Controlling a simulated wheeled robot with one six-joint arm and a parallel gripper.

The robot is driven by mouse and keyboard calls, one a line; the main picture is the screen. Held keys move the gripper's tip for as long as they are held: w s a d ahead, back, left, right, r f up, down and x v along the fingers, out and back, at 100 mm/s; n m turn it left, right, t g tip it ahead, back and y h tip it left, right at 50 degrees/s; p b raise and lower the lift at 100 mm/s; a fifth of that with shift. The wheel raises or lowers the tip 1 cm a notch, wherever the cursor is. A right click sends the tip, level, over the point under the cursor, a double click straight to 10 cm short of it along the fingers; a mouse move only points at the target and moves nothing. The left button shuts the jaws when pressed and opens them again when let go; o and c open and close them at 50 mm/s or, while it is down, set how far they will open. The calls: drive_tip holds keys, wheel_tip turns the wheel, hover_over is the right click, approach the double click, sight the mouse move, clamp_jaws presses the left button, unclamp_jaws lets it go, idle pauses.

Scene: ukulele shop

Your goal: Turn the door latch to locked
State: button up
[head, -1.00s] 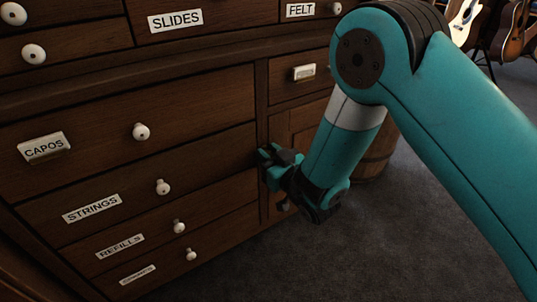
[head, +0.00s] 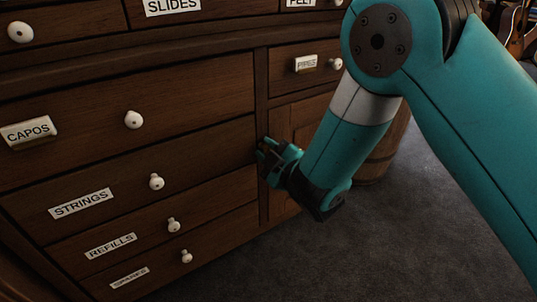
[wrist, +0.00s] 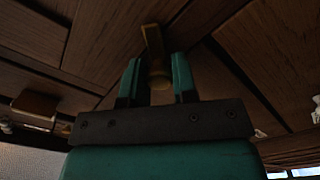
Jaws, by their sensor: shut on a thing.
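The brass latch (wrist: 155,45) shows in the wrist view as a short bar with a rounded end, set on dark wood. The two teal fingers of my gripper (wrist: 158,85) stand on either side of its lower end and are shut on it. In the head view my gripper (head: 266,152) is at the left edge of the small cabinet door (head: 285,125), by the upright post. The latch is hidden behind the gripper there.
Left of the door are drawers labelled CAPOS (head: 28,133), STRINGS (head: 82,203) and REFILLS (head: 110,245), with white knobs sticking out. A PIPES drawer (head: 306,64) is above the door. A wooden barrel (head: 378,160) stands at the right. The grey carpet (head: 400,240) in front is clear.

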drive_tip(key=n, duration=0.3)
drive_tip(key=shift+f+n+b, duration=0.15)
drive_tip(key=shift+n+b, duration=0.15)
drive_tip(key=shift+b, duration=0.05)
drive_tip(key=shift+n, duration=2)
drive_tip(key=o, duration=0.9)
